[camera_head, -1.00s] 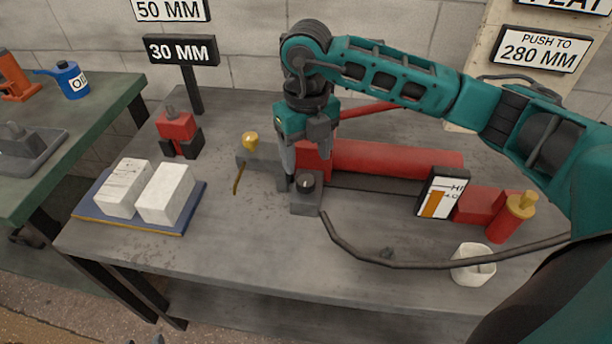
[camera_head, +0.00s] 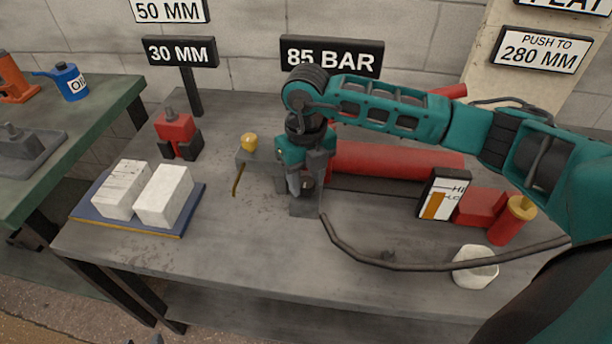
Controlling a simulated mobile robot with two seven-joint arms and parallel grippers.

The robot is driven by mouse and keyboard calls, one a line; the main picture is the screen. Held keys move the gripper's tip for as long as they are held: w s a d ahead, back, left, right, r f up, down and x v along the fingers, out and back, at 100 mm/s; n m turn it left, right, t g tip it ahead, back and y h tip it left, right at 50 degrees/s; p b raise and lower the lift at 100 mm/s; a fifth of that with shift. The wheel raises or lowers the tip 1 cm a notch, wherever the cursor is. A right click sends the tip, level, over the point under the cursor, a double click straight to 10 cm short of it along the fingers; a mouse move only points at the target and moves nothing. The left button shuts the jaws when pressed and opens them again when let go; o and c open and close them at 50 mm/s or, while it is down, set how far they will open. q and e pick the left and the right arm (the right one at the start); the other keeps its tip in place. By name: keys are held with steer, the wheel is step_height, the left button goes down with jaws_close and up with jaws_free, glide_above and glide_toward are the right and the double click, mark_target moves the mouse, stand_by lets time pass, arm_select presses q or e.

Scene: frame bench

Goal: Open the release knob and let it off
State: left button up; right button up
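The release knob (camera_head: 308,183) is a small dark knob on a grey block (camera_head: 305,207) at the near left end of the red pump on the bench. My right gripper (camera_head: 301,190) points down at the knob, its fingertips low beside it. The fingers partly hide the knob, and I cannot tell whether they are closed on it. The red pump cylinder (camera_head: 395,161) lies behind, partly covered by my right arm. A gauge card (camera_head: 441,196) stands at its right. My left gripper is not in view.
A black hose (camera_head: 385,263) curves along the bench front to the right. Two white blocks (camera_head: 164,197) lie on a blue tray (camera_head: 150,226) at left. A red jack (camera_head: 177,135) stands behind them. The front middle is clear.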

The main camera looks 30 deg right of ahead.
steer(key=c, duration=0.6)
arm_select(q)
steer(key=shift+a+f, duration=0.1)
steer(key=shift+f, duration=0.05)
